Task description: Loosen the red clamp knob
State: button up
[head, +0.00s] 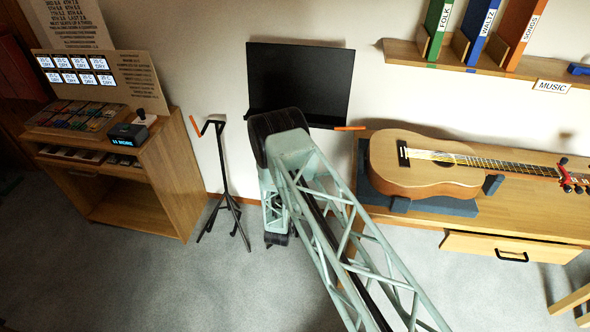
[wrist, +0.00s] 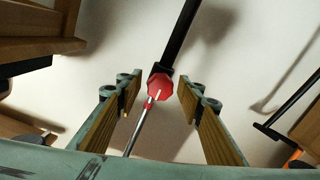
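The red clamp knob (wrist: 160,86) shows near the middle of the wrist view, a faceted knob at the joint between a black tube (wrist: 182,30) and a thinner silver rod (wrist: 140,128). A smaller red piece sits just below it on the rod. My gripper (wrist: 157,91) is open, with one wood-faced finger on each side of the knob and a visible gap at both. I cannot tell how far the fingertips are from it in depth. In the head view a black music stand desk (head: 300,82) stands behind my arm, which hides what is below it; the knob is not visible there.
A guitar (head: 425,165) lies on a wooden desk (head: 520,222) to the right, with an open drawer (head: 512,252). A black tripod stand (head: 225,190) with an orange tip stands left of my arm. A wooden cabinet (head: 165,180) is further left. Carpet between is clear.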

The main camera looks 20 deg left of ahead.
jog(key=c, duration=0.9)
jog(key=shift+n+b, duration=0.3)
jog(key=shift+n, duration=0.2)
jog(key=n+b, duration=0.2)
jog(key=n, duration=0.2)
jog(key=shift+f, duration=0.1)
jog(key=n+b, duration=0.1)
jog(key=n, duration=0.5)
jog(key=shift+b, duration=0.35)
jog(key=n+b, duration=0.1)
jog(key=n, duration=1.1)
jog(key=shift+n+b, duration=0.35)
jog(key=shift+n, duration=0.05)
